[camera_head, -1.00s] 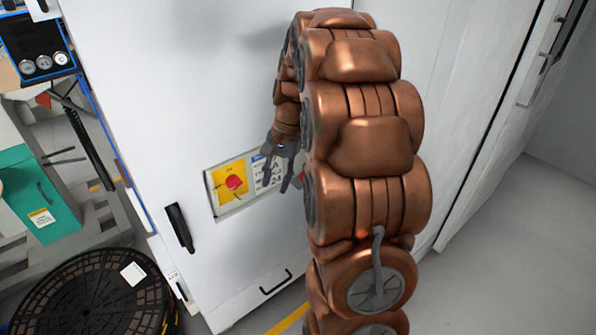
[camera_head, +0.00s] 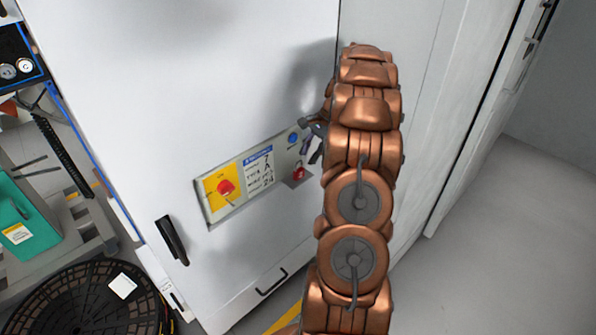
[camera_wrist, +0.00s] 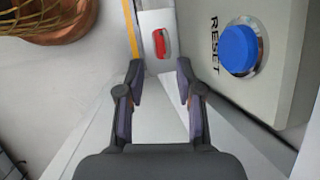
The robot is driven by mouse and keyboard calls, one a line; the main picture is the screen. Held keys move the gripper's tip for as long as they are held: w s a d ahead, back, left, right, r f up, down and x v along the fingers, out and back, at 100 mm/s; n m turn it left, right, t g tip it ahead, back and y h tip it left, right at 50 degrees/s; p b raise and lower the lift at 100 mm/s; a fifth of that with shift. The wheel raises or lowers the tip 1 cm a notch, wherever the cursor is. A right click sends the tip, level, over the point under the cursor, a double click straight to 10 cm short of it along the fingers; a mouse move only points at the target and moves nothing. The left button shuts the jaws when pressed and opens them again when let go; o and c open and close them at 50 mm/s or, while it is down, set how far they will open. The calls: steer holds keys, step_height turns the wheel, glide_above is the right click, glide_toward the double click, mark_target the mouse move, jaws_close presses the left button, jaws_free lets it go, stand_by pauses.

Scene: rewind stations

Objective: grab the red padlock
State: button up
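The red padlock (camera_head: 298,173) sits on a small grey ledge (camera_head: 296,183) at the right end of the panel on the white cabinet. In the wrist view the padlock (camera_wrist: 160,42) lies ahead of the fingertips, roughly midway between them, on the pale ledge (camera_wrist: 152,18). My gripper (camera_head: 312,149) is just above and slightly right of the padlock in the head view. In the wrist view my gripper (camera_wrist: 160,74) is open, with nothing between its fingers. The padlock is apart from both fingers.
A blue RESET button (camera_wrist: 238,49) stands out from the panel, right of the fingers. A red knob on a yellow plate (camera_head: 225,188) and a white label (camera_head: 259,170) are farther left. A black door handle (camera_head: 171,240) juts out lower left.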

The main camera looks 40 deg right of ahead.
mark_target(298, 171)
steer(key=shift+w+a+f+p, duration=0.2)
steer(key=shift+a+f+p, duration=0.05)
steer(key=shift+a+f, duration=0.25)
steer(key=shift+w+a+f+p, duration=0.25)
steer(key=shift+a+f, duration=0.15)
steer(key=shift+f, duration=0.15)
steer(key=p+x, duration=0.1)
steer(key=x, duration=0.2)
steer(key=shift+a+f, duration=0.15)
steer(key=shift+f, duration=0.3)
jaws_close()
